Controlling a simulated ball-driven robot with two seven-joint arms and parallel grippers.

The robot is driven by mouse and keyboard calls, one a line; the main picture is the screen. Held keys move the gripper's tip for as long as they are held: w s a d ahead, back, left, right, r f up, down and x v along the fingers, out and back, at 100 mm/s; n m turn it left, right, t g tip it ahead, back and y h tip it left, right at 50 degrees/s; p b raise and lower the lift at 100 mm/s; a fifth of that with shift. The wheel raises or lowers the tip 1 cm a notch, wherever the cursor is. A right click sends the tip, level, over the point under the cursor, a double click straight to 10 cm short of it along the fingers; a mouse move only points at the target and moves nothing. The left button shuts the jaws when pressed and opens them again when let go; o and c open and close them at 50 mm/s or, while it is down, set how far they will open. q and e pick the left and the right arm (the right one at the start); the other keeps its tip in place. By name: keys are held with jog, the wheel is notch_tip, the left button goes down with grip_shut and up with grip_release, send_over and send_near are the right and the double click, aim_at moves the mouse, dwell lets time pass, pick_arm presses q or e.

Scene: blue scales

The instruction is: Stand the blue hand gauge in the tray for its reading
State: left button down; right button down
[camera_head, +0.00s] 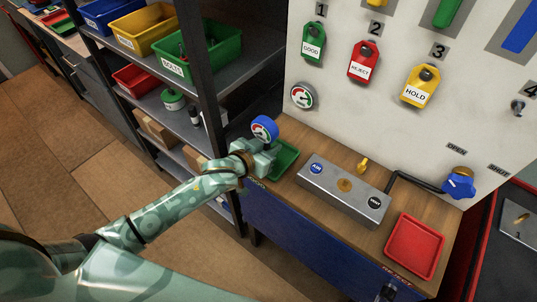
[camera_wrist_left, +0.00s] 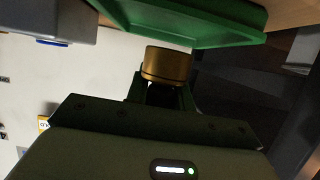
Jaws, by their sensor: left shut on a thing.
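The blue hand gauge (camera_head: 264,129) has a round blue rim and a dial of white, green and red. My left gripper (camera_head: 264,158) is shut on it below the dial, and the dial stands up above the fingers. In the left wrist view a brass part (camera_wrist_left: 167,64) shows at the fingers of my left gripper (camera_wrist_left: 163,92). The green tray (camera_head: 287,163) is on the bench just right of the gripper, partly hidden by it. The tray (camera_wrist_left: 215,38) also shows close by in the wrist view. I cannot tell whether the gauge touches the tray.
A metal block (camera_head: 342,190) with a brass port stands right of the tray, and a red tray (camera_head: 415,247) lies further right. A blue valve knob (camera_head: 458,184) is at the back. A white panel (camera_head: 330,100) with tags and a fixed gauge (camera_head: 302,95) rises behind.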

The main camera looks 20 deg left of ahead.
pick_arm(q)
notch_tip(320, 180, down, 3)
jog(key=shift+f+b, duration=0.1)
jog(key=shift+b, duration=0.5)
pick_arm(e)
jog(key=shift+s+a+f, duration=0.15)
jog(key=shift+a+f, duration=0.05)
jog(key=shift+f, duration=0.45)
pick_arm(q)
jog(key=c, duration=1.2)
grip_release()
pick_arm(e)
jog(key=shift+a, duration=0.3)
pick_arm(q)
jog(key=shift+s+r, duration=0.1)
jog(key=shift+r, duration=0.1)
jog(key=p+v, duration=0.3)
jog(key=v, duration=0.9)
pick_arm(e)
jog(key=r, duration=0.3)
jog(key=shift+w+d+r, duration=0.15)
jog(key=shift+w+d, duration=0.15)
jog(key=shift+d, duration=0.05)
pick_arm(q)
jog(key=shift+f, duration=0.1)
